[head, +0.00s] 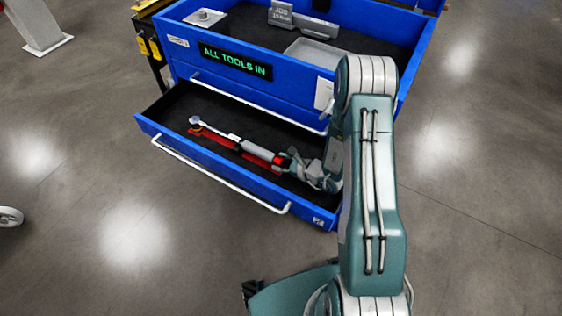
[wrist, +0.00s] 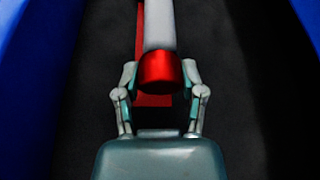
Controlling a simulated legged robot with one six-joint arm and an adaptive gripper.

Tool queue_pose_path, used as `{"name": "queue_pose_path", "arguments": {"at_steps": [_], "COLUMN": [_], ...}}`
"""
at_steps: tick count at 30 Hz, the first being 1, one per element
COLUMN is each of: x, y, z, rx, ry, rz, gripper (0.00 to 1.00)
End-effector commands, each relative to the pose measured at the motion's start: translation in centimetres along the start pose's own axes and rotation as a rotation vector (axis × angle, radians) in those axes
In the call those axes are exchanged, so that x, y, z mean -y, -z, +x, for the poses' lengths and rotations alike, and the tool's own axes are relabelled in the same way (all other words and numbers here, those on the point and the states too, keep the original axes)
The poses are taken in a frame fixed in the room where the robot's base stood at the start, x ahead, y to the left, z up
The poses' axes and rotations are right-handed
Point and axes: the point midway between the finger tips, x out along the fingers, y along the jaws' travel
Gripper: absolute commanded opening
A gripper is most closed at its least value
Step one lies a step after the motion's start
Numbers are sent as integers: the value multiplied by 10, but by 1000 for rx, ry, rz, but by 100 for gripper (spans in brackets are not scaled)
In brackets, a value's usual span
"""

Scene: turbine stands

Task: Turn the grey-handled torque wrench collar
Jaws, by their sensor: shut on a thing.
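The torque wrench (head: 243,143) lies in the open blue drawer, with its round head (head: 195,121) at the left and its grey handle toward my gripper. Its red collar (head: 283,161) is at the handle's right end. In the wrist view the red collar (wrist: 161,72) sits between my two fingers, with the grey handle (wrist: 159,25) running away at the top. My gripper (wrist: 163,80) is shut on the collar, one finger on each side. In the head view my gripper (head: 296,168) is partly hidden by its own links and small.
A red strip (head: 207,135) lies under the wrench on the dark drawer floor. The drawer's blue front (head: 230,185) has a white bar handle. Above is the blue cabinet with an "ALL TOOLS IN" display (head: 235,62) and a grey tray (head: 311,50). Blue drawer walls flank my gripper.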

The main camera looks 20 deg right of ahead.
Motion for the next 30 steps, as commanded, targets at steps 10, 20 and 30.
{"name": "queue_pose_path", "arguments": {"at_steps": [10, 20, 30], "x": [-1, -1, 0], "y": [0, 0, 0], "z": [0, 0, -4], "rx": [0, 1, 0], "ry": [3, 4, 6], "rz": [-16, -15, -14], "gripper": [4, 87, 87]}}
